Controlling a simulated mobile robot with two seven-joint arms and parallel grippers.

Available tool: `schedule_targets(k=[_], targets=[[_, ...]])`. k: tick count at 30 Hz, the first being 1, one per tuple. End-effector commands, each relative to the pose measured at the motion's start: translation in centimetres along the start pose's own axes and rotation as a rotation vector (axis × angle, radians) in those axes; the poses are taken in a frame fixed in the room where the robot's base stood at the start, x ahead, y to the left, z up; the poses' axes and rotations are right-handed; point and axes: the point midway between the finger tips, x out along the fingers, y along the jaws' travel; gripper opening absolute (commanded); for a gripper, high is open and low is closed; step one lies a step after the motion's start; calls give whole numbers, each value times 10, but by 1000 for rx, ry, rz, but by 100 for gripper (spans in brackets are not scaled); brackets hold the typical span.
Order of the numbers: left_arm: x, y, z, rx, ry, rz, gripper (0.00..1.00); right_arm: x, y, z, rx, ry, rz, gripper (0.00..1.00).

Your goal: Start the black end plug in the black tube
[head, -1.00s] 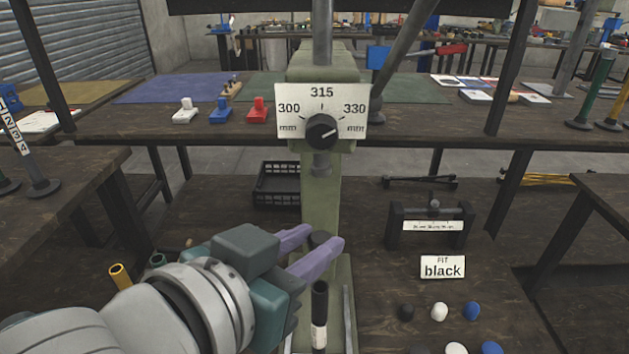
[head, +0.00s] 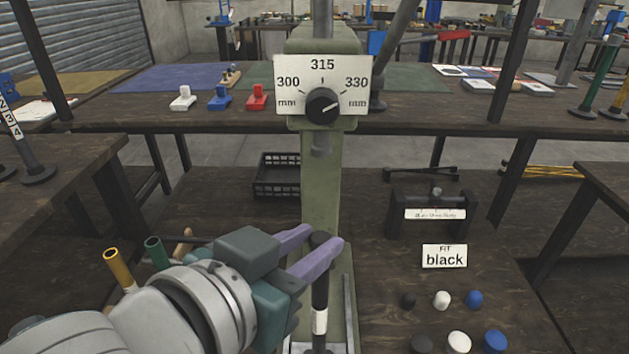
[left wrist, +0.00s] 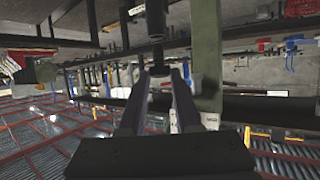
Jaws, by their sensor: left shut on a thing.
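My left gripper (head: 314,252), with purple fingers, is shut on a black end plug (head: 321,239) in front of the green press column. The black tube (head: 320,289), with a white band, stands upright directly below the fingers. One finger hides where tube and plug meet in the head view. In the left wrist view, the plug (left wrist: 160,72) sits between the fingertips, and the tube (left wrist: 155,18) comes in from the top, in line with it. A narrower dark part shows between them; I cannot tell whether it is inside the tube. My right gripper is not in view.
The press (head: 323,190) carries a dial plate (head: 295,101). A "Fit black" sign (head: 444,257) stands at right, with black, white and blue plugs (head: 475,298) in front. Yellow (head: 118,268) and green (head: 157,251) tubes stand near my left arm. A black crate (head: 276,188) lies behind.

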Motion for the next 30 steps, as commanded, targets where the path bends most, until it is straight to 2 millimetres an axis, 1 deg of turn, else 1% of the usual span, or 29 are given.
schedule_targets(k=[5,19,30], targets=[[0,0,-1,-1,0,0,0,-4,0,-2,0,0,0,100],[0,0,0,-1,0,0,0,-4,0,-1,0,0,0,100],[0,0,0,-1,0,0,0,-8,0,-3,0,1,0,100]])
